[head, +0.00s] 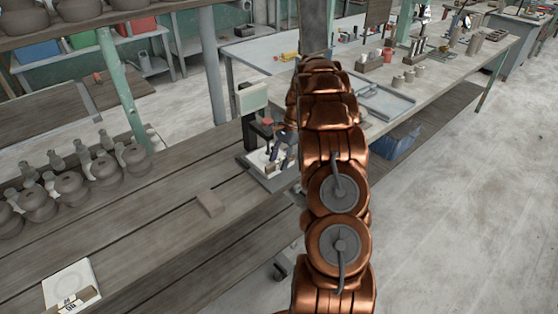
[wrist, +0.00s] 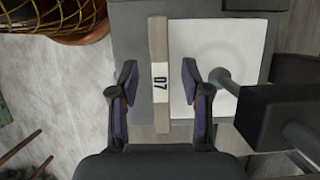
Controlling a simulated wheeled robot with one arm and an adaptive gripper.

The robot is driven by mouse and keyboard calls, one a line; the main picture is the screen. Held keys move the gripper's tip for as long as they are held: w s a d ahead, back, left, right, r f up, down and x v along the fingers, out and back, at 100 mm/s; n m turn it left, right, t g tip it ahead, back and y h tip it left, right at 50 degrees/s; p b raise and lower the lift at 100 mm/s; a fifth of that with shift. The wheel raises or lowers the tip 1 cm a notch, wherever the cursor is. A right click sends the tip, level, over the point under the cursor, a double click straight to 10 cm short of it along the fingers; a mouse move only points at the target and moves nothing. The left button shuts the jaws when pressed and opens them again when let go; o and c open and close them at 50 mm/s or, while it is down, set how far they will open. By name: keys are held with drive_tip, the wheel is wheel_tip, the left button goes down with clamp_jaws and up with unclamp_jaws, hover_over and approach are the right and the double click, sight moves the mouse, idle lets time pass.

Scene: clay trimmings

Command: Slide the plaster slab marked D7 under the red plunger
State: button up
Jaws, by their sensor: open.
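The plaster slab marked D7 (wrist: 225,35) is a white square with a faint round mark. Along its left edge runs a beige bar (wrist: 158,40) bearing the D7 label. My gripper (wrist: 157,72) is open around this bar, one finger on each side, with gaps showing on both sides. In the head view my gripper (head: 279,150) is partly hidden by my arm, low beside a press stand. The red plunger (head: 266,122) is below the press's pale head (head: 252,98). In the wrist view no red shows; a grey rod (wrist: 226,83) reaches over the slab.
Another white slab (head: 70,281) with a labelled bar lies at the front left of the wooden bench (head: 150,240). A small beige block (head: 210,203) lies on the bench. Several clay jugs (head: 70,187) line its left side. A wire basket (wrist: 62,15) is at upper left in the wrist view.

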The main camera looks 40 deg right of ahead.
drive_tip(key=v, duration=1.1)
drive_tip(key=shift+r, duration=0.4)
drive_tip(key=shift+d, duration=0.1)
